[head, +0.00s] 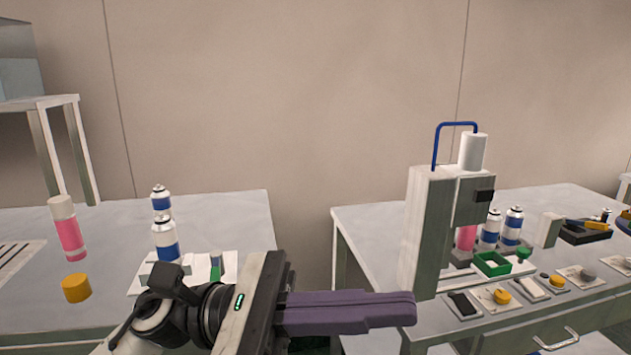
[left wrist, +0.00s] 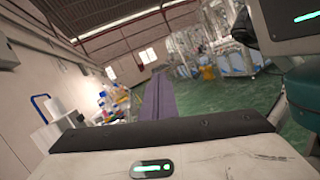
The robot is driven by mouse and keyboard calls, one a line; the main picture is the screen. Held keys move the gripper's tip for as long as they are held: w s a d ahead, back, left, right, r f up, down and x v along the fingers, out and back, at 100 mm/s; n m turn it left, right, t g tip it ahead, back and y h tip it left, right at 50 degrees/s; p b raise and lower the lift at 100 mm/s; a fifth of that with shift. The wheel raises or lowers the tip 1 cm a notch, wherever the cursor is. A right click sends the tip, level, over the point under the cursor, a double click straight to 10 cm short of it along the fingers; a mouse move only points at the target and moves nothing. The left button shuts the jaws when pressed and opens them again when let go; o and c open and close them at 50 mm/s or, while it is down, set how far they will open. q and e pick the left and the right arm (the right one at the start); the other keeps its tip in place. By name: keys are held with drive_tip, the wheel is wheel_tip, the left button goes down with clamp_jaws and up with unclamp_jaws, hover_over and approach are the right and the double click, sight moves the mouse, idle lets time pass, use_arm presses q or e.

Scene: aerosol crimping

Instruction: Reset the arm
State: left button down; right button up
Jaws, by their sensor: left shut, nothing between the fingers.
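My left gripper (head: 412,308) reaches in from the bottom middle of the head view, its purple fingers pressed together and pointing right, with nothing between them. It is in front of the gap between the two tables, near the crimping machine's base, and seems to touch nothing. In the left wrist view the shut purple fingers (left wrist: 158,80) point away over a green floor. My right gripper is not in the head view; a dark arm part with a green light shows at the upper right of the wrist view, but its fingers do not show.
The left table (head: 240,215) bears white-blue cans (head: 165,242), a pink bottle (head: 68,232) and a yellow cap (head: 76,288). The right table (head: 375,222) bears the crimping machine (head: 428,225), a green tray (head: 491,264), more cans and several small parts. A gap separates the tables.

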use_arm(q)
drive_tip(key=w+a+f+n+t+y+p, duration=0.1)
drive_tip(key=w+a+f+n+t, duration=0.25)
drive_tip(key=n+t, duration=0.55)
drive_tip(key=w+a+f+n+t+y, duration=0.25)
drive_tip(key=w+n+t, duration=0.2)
drive_tip(key=n, duration=0.85)
drive_tip(key=w+a+f+n+t+y+p, duration=0.1)
drive_tip(key=w+a+f+n+t, duration=0.25)
drive_tip(key=n+t, duration=0.6)
drive_tip(key=a+f+n+g+y, duration=0.1)
drive_tip(key=a+f+n+y, duration=0.1)
drive_tip(key=f+n+y, duration=0.3)
drive_tip(key=a+f+n+y, duration=0.2)
drive_tip(key=a+f+n, duration=0.1)
drive_tip(key=f+n, duration=0.4)
drive_tip(key=s+a+f+n+g+y, duration=0.3)
drive_tip(key=s+f+n, duration=0.4)
drive_tip(key=f, duration=0.5)
drive_tip(key=s+a+f+n+g+y+p, duration=0.1)
drive_tip(key=s+a+f+n+g+y, duration=0.2)
drive_tip(key=s+f, duration=0.9)
drive_tip(key=f+n+g, duration=0.1)
drive_tip(key=n+g, duration=0.2)
drive_tip(key=n, duration=0.1)
drive_tip(key=shift+a, duration=0.4)
drive_tip(key=shift+s+a+f, duration=0.1)
drive_tip(key=shift+s, duration=0.05)
